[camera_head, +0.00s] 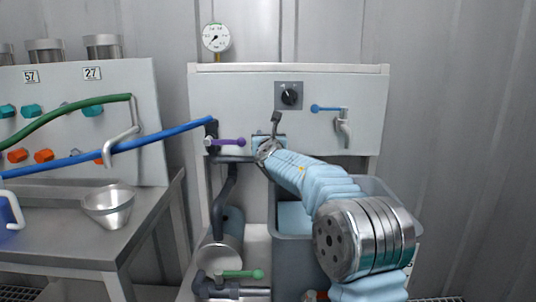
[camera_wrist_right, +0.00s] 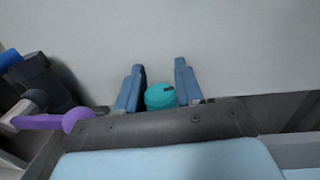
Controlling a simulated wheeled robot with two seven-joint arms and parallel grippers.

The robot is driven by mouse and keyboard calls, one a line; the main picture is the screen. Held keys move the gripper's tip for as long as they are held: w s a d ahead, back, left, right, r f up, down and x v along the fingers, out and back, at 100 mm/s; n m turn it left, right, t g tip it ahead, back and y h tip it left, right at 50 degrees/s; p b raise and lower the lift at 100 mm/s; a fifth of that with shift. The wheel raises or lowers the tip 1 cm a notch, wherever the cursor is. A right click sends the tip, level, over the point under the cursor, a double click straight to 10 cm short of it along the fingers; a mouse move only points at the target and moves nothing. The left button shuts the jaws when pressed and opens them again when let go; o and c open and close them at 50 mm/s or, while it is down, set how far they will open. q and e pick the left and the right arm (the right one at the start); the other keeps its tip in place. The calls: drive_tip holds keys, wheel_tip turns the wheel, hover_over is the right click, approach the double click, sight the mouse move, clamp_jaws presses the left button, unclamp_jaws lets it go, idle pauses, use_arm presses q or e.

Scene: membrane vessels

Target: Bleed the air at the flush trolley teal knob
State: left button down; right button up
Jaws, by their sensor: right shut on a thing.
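The teal knob (camera_wrist_right: 160,96) sits between the two blue fingers of my right gripper (camera_wrist_right: 157,88) in the right wrist view, against the pale panel. My right gripper is shut on it. In the head view my right arm reaches in from the lower right to the flush trolley's white panel (camera_head: 235,90), and the gripper (camera_head: 268,144) hides the knob there. A bent grey piece (camera_head: 276,121) shows just above the gripper. My left gripper is not in view.
A purple-handled valve (camera_head: 232,142) is close left of my right gripper; its purple end also shows in the wrist view (camera_wrist_right: 77,119). A black dial (camera_head: 289,96), a blue-levered tap (camera_head: 342,125) and a gauge (camera_head: 216,38) are nearby. A grey tub (camera_head: 293,222) stands below my arm. A steel funnel (camera_head: 109,207) is on the left bench.

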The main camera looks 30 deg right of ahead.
use_arm(q)
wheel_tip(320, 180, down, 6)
drive_tip(key=b, duration=0.4)
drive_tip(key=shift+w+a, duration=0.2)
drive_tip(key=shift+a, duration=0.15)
use_arm(e)
drive_tip(key=shift+a+n+t+y, duration=0.2)
drive_tip(key=shift+n+y, duration=1.2)
drive_tip(key=shift+y, duration=0.75)
drive_tip(key=shift+a+n+t+y, duration=0.2)
drive_tip(key=shift+n+y, duration=1.2)
drive_tip(key=shift+y, duration=0.7)
drive_tip(key=shift+a+n+t+y, duration=0.2)
drive_tip(key=shift+n+y, duration=1.2)
drive_tip(key=shift+y, duration=0.75)
drive_tip(key=o, duration=1)
drive_tip(key=shift+c, duration=0.2)
drive_tip(key=shift+s+d, duration=0.1)
drive_tip(key=shift+s, duration=0.1)
use_arm(q)
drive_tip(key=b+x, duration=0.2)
drive_tip(key=b, duration=0.1)
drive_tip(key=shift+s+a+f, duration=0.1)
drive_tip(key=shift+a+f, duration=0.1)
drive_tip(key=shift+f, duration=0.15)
use_arm(e)
drive_tip(key=v, duration=1.3)
drive_tip(key=shift+d, duration=0.15)
